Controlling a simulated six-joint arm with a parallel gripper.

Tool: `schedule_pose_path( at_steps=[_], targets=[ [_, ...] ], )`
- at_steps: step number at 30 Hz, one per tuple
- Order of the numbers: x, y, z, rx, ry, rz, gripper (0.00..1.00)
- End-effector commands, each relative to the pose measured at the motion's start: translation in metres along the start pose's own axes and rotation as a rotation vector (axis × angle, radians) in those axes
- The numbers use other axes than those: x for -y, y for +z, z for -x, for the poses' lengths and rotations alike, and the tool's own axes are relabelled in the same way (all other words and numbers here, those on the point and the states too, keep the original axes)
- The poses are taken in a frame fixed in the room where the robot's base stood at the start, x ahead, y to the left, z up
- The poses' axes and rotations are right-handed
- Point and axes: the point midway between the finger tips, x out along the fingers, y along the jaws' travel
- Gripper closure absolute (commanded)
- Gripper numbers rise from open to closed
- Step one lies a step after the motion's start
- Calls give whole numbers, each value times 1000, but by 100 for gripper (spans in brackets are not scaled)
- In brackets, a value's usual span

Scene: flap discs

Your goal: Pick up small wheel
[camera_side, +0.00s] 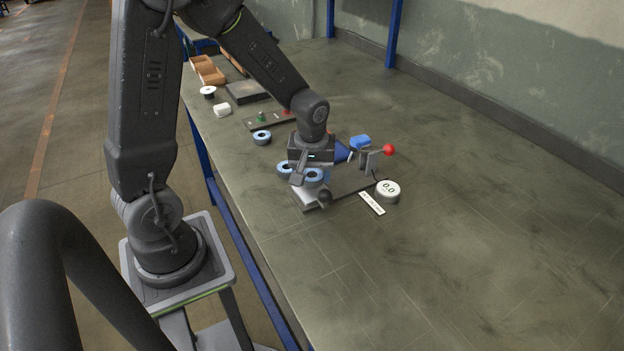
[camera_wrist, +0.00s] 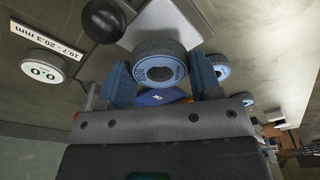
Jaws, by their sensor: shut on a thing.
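A small wheel (camera_wrist: 160,68), a flap disc with a dark rim and a light blue face, sits between the two blue fingers of my gripper (camera_wrist: 163,82) in the wrist view. My gripper is shut on it. In the side view my gripper (camera_side: 305,177) is low over the bench, with the held wheel (camera_side: 314,176) at its fingers, partly covered by a finger. I cannot tell whether the wheel touches the surface below. Another wheel (camera_side: 284,168) is close beside the gripper on the left. A third wheel (camera_side: 261,137) lies farther back on the bench.
A dark fixture plate (camera_side: 345,184) lies by the gripper, with a black knob (camera_side: 325,197), a red ball (camera_side: 389,149) and a blue part (camera_side: 360,141). A round display (camera_side: 388,187) reads 0.0 beside a label (camera_side: 372,203). Boxes (camera_side: 207,70) stand behind. The right bench is clear.

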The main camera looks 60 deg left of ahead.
Motion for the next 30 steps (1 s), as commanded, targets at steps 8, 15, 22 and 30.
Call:
schedule_pose_path(
  at_steps=[8, 15, 22, 30],
  targets=[
    [45, -18, 42, -4, 2, 10, 71],
    [91, -33, 68, -3, 1, 7, 71],
    [108, -45, 80, 0, 0, 2, 71],
    [87, -109, 71, 4, -1, -1, 71]
  ],
)
